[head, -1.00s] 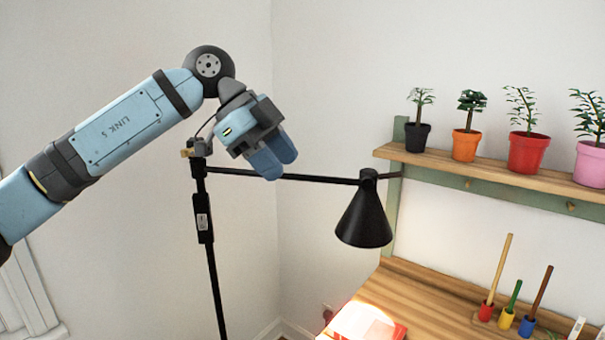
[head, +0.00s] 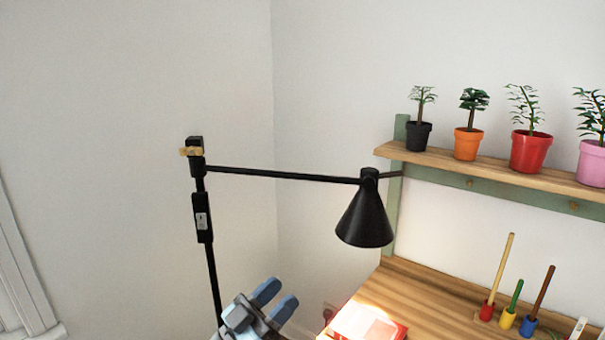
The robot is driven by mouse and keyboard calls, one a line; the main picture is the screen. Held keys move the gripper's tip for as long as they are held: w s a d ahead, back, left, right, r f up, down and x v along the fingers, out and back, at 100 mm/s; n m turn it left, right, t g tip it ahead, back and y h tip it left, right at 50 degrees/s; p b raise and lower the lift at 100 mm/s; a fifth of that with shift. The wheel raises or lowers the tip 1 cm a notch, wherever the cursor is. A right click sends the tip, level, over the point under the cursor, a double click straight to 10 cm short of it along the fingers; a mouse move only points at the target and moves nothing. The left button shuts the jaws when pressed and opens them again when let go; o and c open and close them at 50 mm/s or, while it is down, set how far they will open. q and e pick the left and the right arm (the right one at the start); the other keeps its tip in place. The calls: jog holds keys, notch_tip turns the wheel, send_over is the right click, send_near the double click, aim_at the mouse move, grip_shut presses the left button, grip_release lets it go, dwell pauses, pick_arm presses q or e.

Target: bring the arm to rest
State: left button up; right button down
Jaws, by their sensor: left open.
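My left gripper (head: 276,299) is at the bottom edge of the head view, left of the desk. Its two blue fingers are apart, with nothing between them, and point up and to the right. The rest of my left arm is below the picture. My right gripper is out of the picture.
A black floor lamp (head: 280,174) stands close by, its pole rising just left of the gripper and its lit shade (head: 364,219) over the desk. A wooden desk (head: 425,296) holds a red book (head: 367,322) and colored pencil holders (head: 506,319). A shelf (head: 480,174) carries several potted plants.

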pick_arm(q)
jog(key=s+a+f+n+t+y, duration=0.1)
jog(key=s+a+f+n+y, duration=0.3)
jog(key=f+y, duration=0.45)
jog(key=s+a+f+n+t+y, duration=0.1)
jog(key=s+a+f+n+y, duration=0.3)
jog(key=f, duration=0.7)
jog(key=s+a+f+n+g+y, duration=0.1)
jog(key=s+a+f+g+y, duration=0.4)
jog(key=s+f, duration=0.9)
notch_tip(320, 180, up, 12)
jog(key=s+a+p, duration=0.1)
jog(key=a+p, duration=0.1)
jog(key=p, duration=1.2)
jog(key=shift+s+a+h, duration=0.2)
jog(key=shift+s+h, duration=0.05)
jog(key=shift+h, duration=0.2)
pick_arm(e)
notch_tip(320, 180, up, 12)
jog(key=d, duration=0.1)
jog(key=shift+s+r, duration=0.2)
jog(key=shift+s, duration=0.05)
pick_arm(q)
jog(key=shift+r, duration=0.1)
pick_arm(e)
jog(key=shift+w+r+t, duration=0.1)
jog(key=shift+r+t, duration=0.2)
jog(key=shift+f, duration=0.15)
